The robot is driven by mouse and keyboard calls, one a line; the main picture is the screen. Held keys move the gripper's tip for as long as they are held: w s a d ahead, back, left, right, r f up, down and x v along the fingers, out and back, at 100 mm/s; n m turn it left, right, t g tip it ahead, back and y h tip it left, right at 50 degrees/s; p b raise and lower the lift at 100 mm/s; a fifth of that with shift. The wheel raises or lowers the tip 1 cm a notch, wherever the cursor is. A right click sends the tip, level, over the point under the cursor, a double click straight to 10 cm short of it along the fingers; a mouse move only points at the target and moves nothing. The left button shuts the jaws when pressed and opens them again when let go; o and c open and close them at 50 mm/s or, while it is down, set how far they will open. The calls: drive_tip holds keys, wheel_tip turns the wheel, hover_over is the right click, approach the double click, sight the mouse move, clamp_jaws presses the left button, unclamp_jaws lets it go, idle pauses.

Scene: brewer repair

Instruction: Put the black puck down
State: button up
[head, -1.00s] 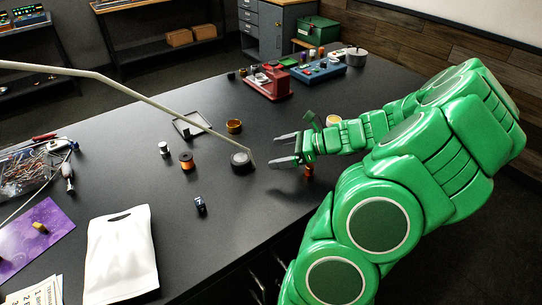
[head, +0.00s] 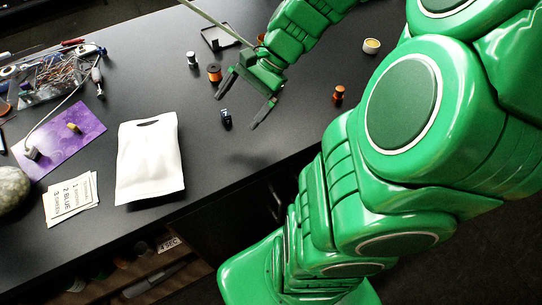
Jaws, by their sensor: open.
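The black puck is not visible now; the spot near the orange spool where it stood a second ago is covered by my gripper and forearm. My gripper (head: 238,111) is open over the dark table (head: 290,125), its two fingers spread and pointing down and left. No object shows held between the fingers. A small dark blue block (head: 226,119) appears between the fingertips in the picture; I cannot tell how far below them it is.
The orange spool (head: 214,73) stands by the upper finger, with a silver cylinder (head: 192,59) beyond. A white bag (head: 150,160) lies left, near a purple mat (head: 62,140) and cards (head: 70,199). An orange piece (head: 338,94) and a yellowish cup (head: 372,46) stand right.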

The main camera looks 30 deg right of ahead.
drive_tip(key=s+a+r+n+g+h, duration=0.1)
drive_tip(key=s+n+h, duration=0.7)
drive_tip(key=s, duration=0.9)
wheel_tip(320, 180, up, 2)
drive_tip(key=a+n, duration=0.1)
drive_tip(key=n, duration=0.2)
drive_tip(key=shift+s+n+g, duration=0.2)
drive_tip(key=shift+n+g, duration=0.2)
